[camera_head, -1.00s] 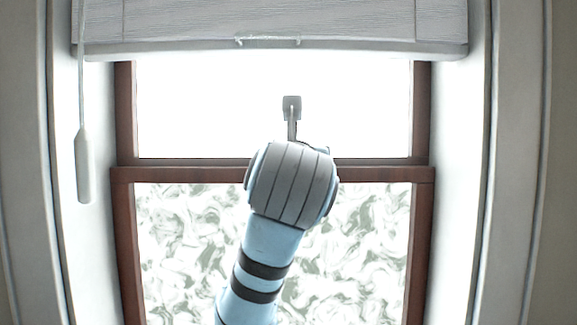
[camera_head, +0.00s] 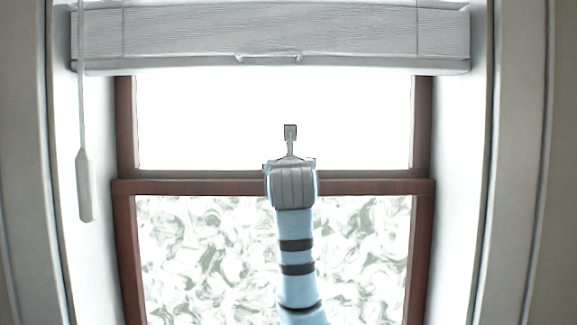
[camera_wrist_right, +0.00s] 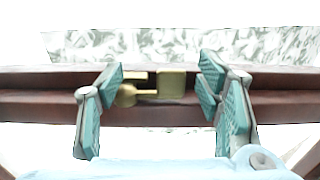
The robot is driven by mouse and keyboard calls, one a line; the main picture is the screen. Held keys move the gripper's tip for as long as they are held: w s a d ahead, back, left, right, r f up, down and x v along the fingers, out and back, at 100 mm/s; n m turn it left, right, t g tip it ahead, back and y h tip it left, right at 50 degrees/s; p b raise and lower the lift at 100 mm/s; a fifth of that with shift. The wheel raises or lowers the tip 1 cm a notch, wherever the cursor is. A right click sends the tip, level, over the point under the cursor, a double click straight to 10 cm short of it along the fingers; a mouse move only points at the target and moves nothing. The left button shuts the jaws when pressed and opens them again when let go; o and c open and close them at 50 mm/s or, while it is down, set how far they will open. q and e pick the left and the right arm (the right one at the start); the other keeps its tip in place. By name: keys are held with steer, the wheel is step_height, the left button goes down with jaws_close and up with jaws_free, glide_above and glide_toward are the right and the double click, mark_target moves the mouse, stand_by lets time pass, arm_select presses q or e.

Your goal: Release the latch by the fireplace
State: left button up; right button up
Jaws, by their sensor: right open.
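The latch (camera_wrist_right: 171,83) is a small brass-coloured fitting with a rounded knob at its left end and a square block at its right. It sits on the dark red-brown window rail in the right wrist view. My right gripper (camera_wrist_right: 161,77) is open, with one teal-padded finger on each side of the latch. The knob is close to the left finger; I cannot tell whether they touch. In the head view my right arm reaches up to the middle rail (camera_head: 370,187), and its wrist hides the latch and fingers. My left gripper is not in view.
A pale blind (camera_head: 180,35) hangs across the top of the window. Its cord with a long pull (camera_head: 85,185) hangs at the left. White window reveals stand on both sides. The upper pane (camera_head: 200,125) is bright, and the lower pane (camera_head: 180,250) is patterned.

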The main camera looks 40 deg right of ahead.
steer(key=c, duration=1.2)
steer(key=shift+o, duration=0.2)
steer(key=shift+a, duration=0.1)
steer(key=shift+w+a+m+g+h+p, duration=0.1)
steer(key=shift+a+m+g+h+p, duration=0.45)
steer(key=shift+m+g+h+p, duration=1.1)
steer(key=shift+s+a+m+g+h+p, duration=0.1)
steer(key=shift+a+m+g+h+p, duration=0.75)
steer(key=shift+m+g, duration=1.7)
steer(key=shift+w+a+m+g+h+p, duration=0.1)
steer(key=shift+a+m+g+h+p, duration=0.2)
steer(key=shift+m+g+h+p, duration=1.75)
steer(key=n+g+y+b, duration=0.1)
steer(key=n+g+y, duration=0.1)
steer(key=shift+y, duration=0.35)
steer(key=o, duration=1.2)
steer(key=shift+c, duration=0.2)
